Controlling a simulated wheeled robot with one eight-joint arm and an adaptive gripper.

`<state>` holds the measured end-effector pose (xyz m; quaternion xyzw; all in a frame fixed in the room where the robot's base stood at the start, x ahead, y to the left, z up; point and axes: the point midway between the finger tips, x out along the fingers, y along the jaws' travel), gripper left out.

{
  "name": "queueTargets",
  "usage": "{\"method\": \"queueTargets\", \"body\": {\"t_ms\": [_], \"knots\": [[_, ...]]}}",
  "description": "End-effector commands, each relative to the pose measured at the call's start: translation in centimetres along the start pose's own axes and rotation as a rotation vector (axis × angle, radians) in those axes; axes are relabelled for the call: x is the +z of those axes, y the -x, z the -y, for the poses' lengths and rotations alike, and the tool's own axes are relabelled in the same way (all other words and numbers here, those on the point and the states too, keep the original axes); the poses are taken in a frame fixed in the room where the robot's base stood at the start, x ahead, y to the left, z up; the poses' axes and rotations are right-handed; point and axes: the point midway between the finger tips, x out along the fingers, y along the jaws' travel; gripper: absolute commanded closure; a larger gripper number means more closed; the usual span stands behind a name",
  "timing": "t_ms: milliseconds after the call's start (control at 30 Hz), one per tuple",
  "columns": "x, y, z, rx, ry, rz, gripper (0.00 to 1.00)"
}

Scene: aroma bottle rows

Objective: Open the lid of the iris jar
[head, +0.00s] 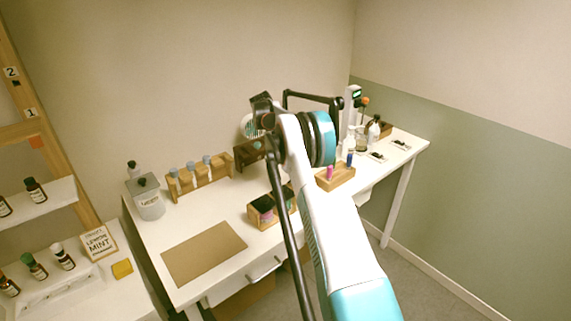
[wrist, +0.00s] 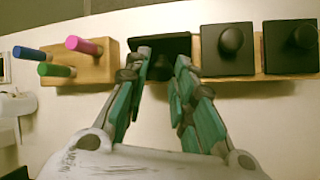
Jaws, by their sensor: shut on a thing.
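In the wrist view, my gripper (wrist: 162,62) is shut on the knob of a black lid (wrist: 176,44), at the left end of a row of black square lids. This lid looks tilted compared with its neighbours. Its jar is mostly hidden, and no label can be read, so I cannot tell from the picture which jar is iris. In the head view, a wooden jar rack (head: 254,219) stands near the front of the desk, partly behind my arm. My gripper is hidden there.
In the wrist view, two more lids (wrist: 228,48) (wrist: 291,47) sit close on the right. A wooden block (wrist: 95,65) with blue, pink and green sticks stands close on the left. A brown mat (head: 204,252) and a vial rack (head: 199,181) lie left on the desk.

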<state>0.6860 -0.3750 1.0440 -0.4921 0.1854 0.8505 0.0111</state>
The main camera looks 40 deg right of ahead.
Motion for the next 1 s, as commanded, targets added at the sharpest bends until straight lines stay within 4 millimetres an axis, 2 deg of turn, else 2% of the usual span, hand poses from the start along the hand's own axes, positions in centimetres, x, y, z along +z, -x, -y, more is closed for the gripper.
{"method": "queueTargets", "body": {"t_ms": [500, 533, 600, 633, 1000], "knots": [[0.2, -0.31, -0.23, 0.008, 0.005, 0.017, 1.0], [0.2, -0.31, -0.22, 0.008, 0.005, 0.017, 0.74], [0.2, -0.31, -0.22, 0.008, 0.005, 0.017, 0.58], [0.2, -0.31, -0.22, 0.008, 0.005, 0.017, 0.56], [0.23, -0.07, -0.25, 0.008, 0.004, 0.018, 0.56]]}}
